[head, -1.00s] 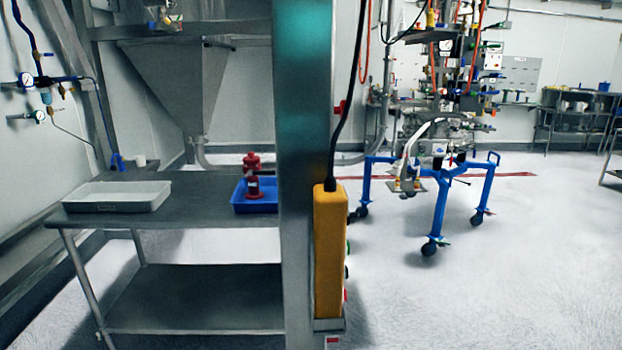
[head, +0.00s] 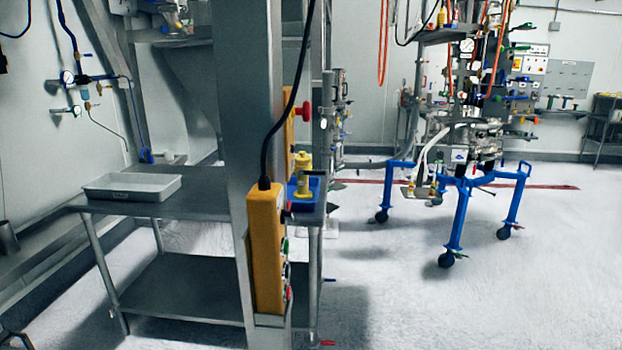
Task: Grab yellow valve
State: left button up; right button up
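A yellow valve (head: 304,177) stands upright in a blue tray (head: 317,190) at the right end of the steel table (head: 208,203). Neither of my grippers is in view.
The column with a yellow control box (head: 265,250) and black cable stands in front of the table. A grey tray (head: 132,187) is on the table's left. A blue wheeled frame (head: 455,225) stands at right. Floor between is clear.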

aim_at(302, 192)
jog(key=l+u, duration=0.1)
jog(key=l, duration=0.8)
jog(key=i+l, duration=0.1)
jog(key=l, duration=0.35)
jog(key=l+u, duration=0.1)
jog(key=l, duration=0.4)
jog(key=i+l, duration=0.25)
jog(key=l, duration=0.15)
jog(key=i+l+u, duration=0.1)
jog(key=i+l, duration=0.2)
jog(key=l, duration=0.15)
jog(key=i+l+u, duration=0.1)
jog(key=i+l, duration=0.85)
jog(key=i, duration=0.3)
jog(key=i+l, duration=0.25)
jog(key=i, duration=0.2)
